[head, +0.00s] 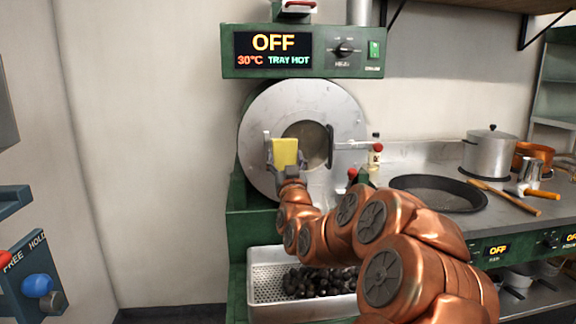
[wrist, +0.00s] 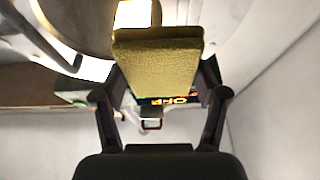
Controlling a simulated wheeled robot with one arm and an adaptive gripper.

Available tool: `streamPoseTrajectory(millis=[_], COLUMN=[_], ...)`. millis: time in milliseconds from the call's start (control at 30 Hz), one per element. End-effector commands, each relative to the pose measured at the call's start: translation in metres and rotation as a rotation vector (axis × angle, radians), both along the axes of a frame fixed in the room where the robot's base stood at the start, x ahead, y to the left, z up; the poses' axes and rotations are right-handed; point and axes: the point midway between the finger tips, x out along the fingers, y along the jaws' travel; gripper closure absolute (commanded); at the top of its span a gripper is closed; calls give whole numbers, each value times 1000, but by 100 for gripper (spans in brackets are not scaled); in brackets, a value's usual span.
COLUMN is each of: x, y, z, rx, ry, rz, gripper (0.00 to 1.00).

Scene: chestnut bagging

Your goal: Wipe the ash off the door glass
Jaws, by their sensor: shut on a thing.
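My gripper (head: 286,162) is shut on a yellow sponge (head: 285,152), held upright before the roaster's round metal front (head: 262,125). In the wrist view the sponge (wrist: 158,70) sits between the two fingers of my gripper (wrist: 160,92). A round brownish centre (head: 308,140) shows in that front, partly behind the sponge; I cannot tell whether it is glass or an opening. I cannot make out ash or contact between sponge and glass.
The control panel (head: 302,72) above reads OFF, 30°C, TRAY HOT. A perforated tray (head: 264,285) with dark chestnuts (head: 320,282) stands below. A black pan (head: 438,193), a steel pot (head: 488,155) and wooden utensils (head: 505,196) occupy the right counter.

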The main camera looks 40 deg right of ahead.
Motion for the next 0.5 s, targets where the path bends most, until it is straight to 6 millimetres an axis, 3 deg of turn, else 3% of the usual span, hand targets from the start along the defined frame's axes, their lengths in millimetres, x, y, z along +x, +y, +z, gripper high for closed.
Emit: streamPoseTrajectory(millis=[167,500], x=[-6,12], y=[-5,-17], z=[4,3], rx=[-9,-5], ry=[-12,-7], rz=[-15,-14], gripper=[56,56])
